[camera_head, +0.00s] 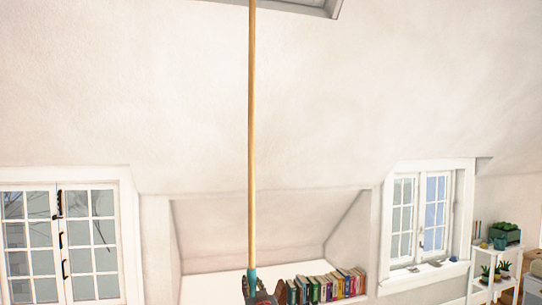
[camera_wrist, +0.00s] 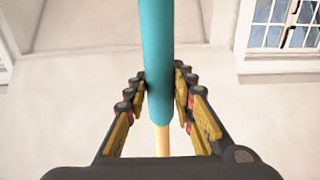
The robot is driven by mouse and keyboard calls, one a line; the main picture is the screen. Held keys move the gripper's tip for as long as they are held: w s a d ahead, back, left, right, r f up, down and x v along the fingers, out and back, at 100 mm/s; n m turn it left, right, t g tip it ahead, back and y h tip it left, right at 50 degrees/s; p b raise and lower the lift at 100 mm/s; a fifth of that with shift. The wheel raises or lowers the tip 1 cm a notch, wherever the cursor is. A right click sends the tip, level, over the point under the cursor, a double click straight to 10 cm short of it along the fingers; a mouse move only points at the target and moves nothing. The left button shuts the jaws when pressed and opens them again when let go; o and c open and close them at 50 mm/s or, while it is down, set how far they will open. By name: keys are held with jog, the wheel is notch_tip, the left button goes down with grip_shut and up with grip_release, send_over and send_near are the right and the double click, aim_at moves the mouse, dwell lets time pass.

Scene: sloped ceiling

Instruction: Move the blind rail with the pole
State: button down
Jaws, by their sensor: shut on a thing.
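The pole (camera_head: 251,140) is long, thin and wooden with a teal grip at its lower end. It stands nearly upright in the head view, and its top runs out of the picture. My gripper (camera_head: 260,291) is shut around the teal grip at the bottom of the head view. In the wrist view, my gripper (camera_wrist: 159,85) has its two fingers on either side of the teal part of the pole (camera_wrist: 157,55). A grey window frame (camera_head: 334,9) in the sloped ceiling shows at the top edge, right of the pole. I cannot make out the blind rail.
Several books (camera_head: 320,288) stand in a row in the alcove below. A paned window (camera_head: 60,245) is at the left and another (camera_head: 420,222) at the right. A white plant shelf (camera_head: 490,268) stands at the far right. The air around the pole is clear.

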jog(key=shift+w+a+f+b, duration=0.2)
jog(key=shift+w+f+b, duration=0.15)
jog(key=shift+w+f, duration=0.25)
jog(key=shift+w+a+f+b, duration=0.15)
jog(key=shift+w+f+b, duration=0.2)
jog(key=shift+w+f, duration=0.25)
jog(key=w+a+f+b, duration=0.1)
jog(key=w+f+b, duration=0.2)
jog(key=w+f, duration=0.2)
jog(key=shift+a, duration=0.2)
dwell(0.4)
jog(key=shift+r, duration=0.1)
